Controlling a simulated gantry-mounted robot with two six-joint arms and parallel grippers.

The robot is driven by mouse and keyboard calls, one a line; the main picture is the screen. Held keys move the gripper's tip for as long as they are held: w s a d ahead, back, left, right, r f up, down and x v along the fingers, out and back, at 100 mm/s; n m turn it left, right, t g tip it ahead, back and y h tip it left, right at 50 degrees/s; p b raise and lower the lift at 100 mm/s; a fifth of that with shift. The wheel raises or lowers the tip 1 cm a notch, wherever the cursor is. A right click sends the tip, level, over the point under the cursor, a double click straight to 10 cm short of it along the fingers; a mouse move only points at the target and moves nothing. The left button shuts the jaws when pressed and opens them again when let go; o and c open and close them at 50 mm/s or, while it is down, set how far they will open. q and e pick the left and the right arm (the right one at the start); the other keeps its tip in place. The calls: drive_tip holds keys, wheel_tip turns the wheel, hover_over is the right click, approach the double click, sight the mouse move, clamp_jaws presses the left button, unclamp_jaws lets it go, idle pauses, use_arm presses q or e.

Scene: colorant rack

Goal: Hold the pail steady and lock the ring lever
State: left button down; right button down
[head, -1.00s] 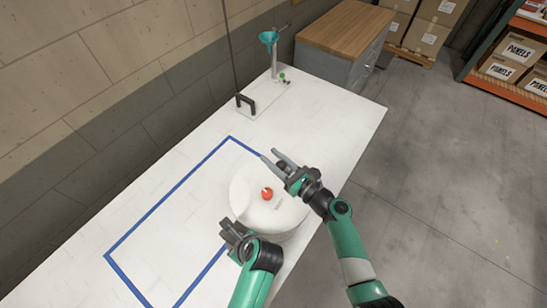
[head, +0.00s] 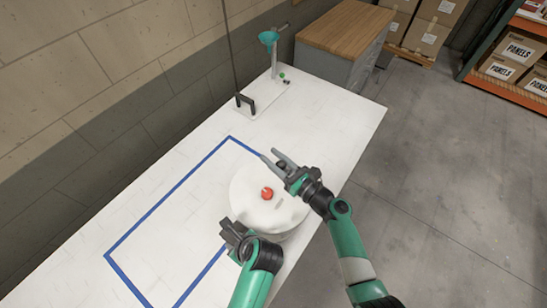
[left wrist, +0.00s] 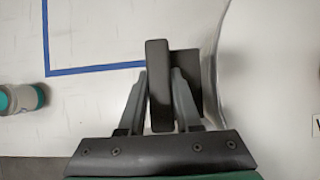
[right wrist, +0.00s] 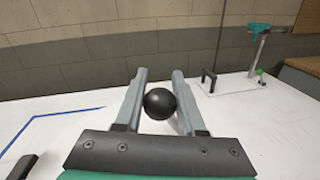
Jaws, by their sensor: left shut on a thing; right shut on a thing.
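The white round pail (head: 250,212) stands upright near the table's front edge, with a red cap (head: 267,193) on its lid. My left gripper (head: 232,231) is at the pail's near left side. It is shut on a dark upright grip block (left wrist: 159,85), beside the pail wall in the left wrist view (left wrist: 245,70). My right gripper (head: 269,155) is at the pail's far side. It is shut on a black ball knob (right wrist: 160,103), which shows between its fingers in the right wrist view. The rest of the lever is hidden.
Blue tape (head: 175,197) outlines an area left of the pail. A plate with a black handle (head: 246,104) and a stand with a green funnel (head: 268,38) are at the table's far end. The table between is clear.

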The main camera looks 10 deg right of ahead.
drive_tip(key=shift+w+d+r+m, duration=0.1)
drive_tip(key=shift+w+d+m, duration=0.1)
drive_tip(key=shift+m, duration=0.1)
drive_tip(key=m, duration=0.1)
drive_tip(key=w+d+m, duration=0.2)
drive_tip(key=shift+r+g, duration=0.25)
drive_tip(key=shift+g, duration=0.05)
drive_tip(key=shift+w+d+f+m+g, duration=0.2)
drive_tip(key=shift+w+d+m, duration=0.25)
drive_tip(key=shift+m, duration=0.35)
drive_tip(key=shift+w+d+f+m+g, duration=0.1)
drive_tip(key=shift+w+d+m+g, duration=0.2)
drive_tip(key=shift+m, duration=0.5)
drive_tip(key=shift+d, duration=0.1)
drive_tip(key=c, duration=0.5)
unclamp_jaws()
drive_tip(key=shift+r, duration=0.1)
drive_tip(key=shift+s, duration=0.1)
drive_tip(key=shift+v, duration=3.65)
